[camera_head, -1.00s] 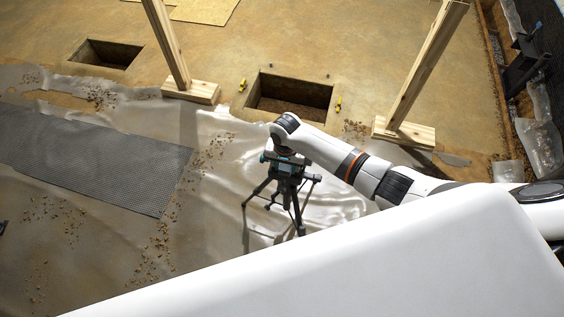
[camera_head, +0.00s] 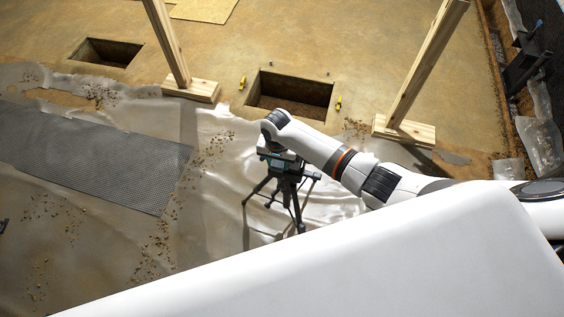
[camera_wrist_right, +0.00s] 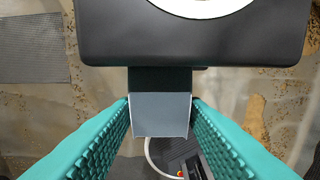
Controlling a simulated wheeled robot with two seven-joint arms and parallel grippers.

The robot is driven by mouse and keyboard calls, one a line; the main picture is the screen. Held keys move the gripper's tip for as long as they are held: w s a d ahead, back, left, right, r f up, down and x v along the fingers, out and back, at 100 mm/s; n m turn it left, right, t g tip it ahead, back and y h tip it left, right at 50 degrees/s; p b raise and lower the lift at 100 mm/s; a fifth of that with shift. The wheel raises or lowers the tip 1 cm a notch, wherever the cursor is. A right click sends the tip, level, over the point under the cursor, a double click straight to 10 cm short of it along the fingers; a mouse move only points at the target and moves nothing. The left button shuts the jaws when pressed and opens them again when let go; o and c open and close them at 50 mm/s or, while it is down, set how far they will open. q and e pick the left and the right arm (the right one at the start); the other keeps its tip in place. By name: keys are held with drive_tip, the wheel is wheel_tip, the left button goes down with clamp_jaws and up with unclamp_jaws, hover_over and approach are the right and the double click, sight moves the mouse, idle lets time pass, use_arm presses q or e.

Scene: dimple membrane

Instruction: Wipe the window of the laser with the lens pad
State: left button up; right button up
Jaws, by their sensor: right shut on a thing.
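The laser (camera_head: 291,164) sits on a black tripod (camera_head: 285,195), partly covered by my right arm and small in the head view; its window cannot be made out. My right gripper (camera_wrist_right: 160,115) has teal ribbed fingers and is shut on a grey square block, apparently the lens pad (camera_wrist_right: 160,113). In the wrist view a white ring and a dark grey part (camera_wrist_right: 188,156) with a small red and yellow spot lie beyond the pad, partly hidden by it. Whether the pad touches the laser cannot be told. My left gripper is not in view.
A crumpled clear membrane surrounds the tripod, with a grey dimpled sheet (camera_head: 95,155) at left. Behind are a square pit (camera_head: 290,92), a second pit (camera_head: 105,52), and two wooden posts (camera_head: 168,45) (camera_head: 425,70) on block feet. Gravel is scattered about.

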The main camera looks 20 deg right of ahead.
drive_tip(key=shift+s+d+p, duration=0.1)
drive_tip(key=shift+d+p, duration=0.15)
drive_tip(key=shift+p, duration=0.15)
drive_tip(key=shift+a+p, duration=0.2)
drive_tip(key=shift+p, duration=0.35)
idle(1.0)
drive_tip(key=shift+s+d+p, duration=0.25)
drive_tip(key=shift+d+p, duration=0.35)
drive_tip(key=shift+p, duration=0.6)
idle(0.3)
